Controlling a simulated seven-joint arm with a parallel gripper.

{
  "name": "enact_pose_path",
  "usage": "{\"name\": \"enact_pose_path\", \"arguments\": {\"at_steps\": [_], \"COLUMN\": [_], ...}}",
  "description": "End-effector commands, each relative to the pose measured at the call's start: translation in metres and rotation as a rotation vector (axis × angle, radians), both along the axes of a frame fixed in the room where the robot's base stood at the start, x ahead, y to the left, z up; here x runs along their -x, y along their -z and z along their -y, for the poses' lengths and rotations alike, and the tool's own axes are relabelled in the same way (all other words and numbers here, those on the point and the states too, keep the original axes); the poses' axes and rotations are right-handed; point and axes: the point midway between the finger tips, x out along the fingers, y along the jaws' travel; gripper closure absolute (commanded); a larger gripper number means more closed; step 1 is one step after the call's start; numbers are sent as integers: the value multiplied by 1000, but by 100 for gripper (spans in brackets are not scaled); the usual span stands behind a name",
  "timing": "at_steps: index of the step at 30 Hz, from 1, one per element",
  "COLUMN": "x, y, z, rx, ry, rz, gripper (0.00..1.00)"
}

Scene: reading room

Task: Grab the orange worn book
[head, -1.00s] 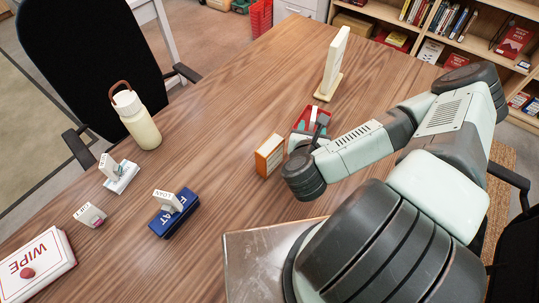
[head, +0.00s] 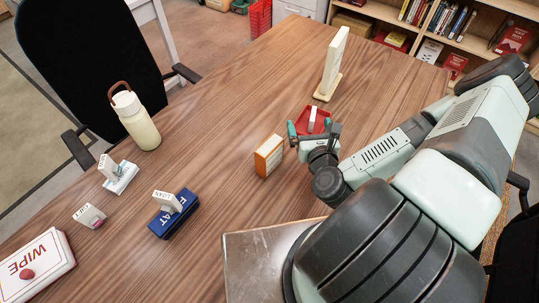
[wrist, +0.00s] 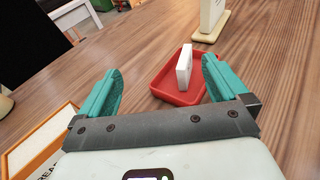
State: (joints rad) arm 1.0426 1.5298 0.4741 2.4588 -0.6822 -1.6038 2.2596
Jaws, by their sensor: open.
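The orange book (head: 269,156) stands upright on the wooden table, just left of my gripper, with a pale face inside an orange border in the head view. In the wrist view a corner of the orange book (wrist: 50,140) shows at the lower left, with part of a word on it. Wear on it is too small to tell. My gripper (head: 314,131) is open and empty, its teal fingers apart. In the wrist view my gripper (wrist: 160,82) points toward a red tray and is not around the book.
The red tray (wrist: 166,84) holds a white block (wrist: 184,66). A white upright panel on a base (head: 334,62) stands behind it. A blue box (head: 172,222), several small stamps, a bottle (head: 138,122) and a wipes box (head: 36,265) are left. Table between is clear.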

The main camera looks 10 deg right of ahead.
Motion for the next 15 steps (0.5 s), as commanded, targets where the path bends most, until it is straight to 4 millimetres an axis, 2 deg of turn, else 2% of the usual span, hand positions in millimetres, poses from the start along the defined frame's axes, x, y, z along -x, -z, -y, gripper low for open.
{"name": "enact_pose_path", "arguments": {"at_steps": [5, 15], "x": [23, 93], "y": [8, 17], "z": [-1, -32], "rx": [63, 37], "ry": [-263, -677], "rz": [44, 124], "gripper": [0, 0]}}
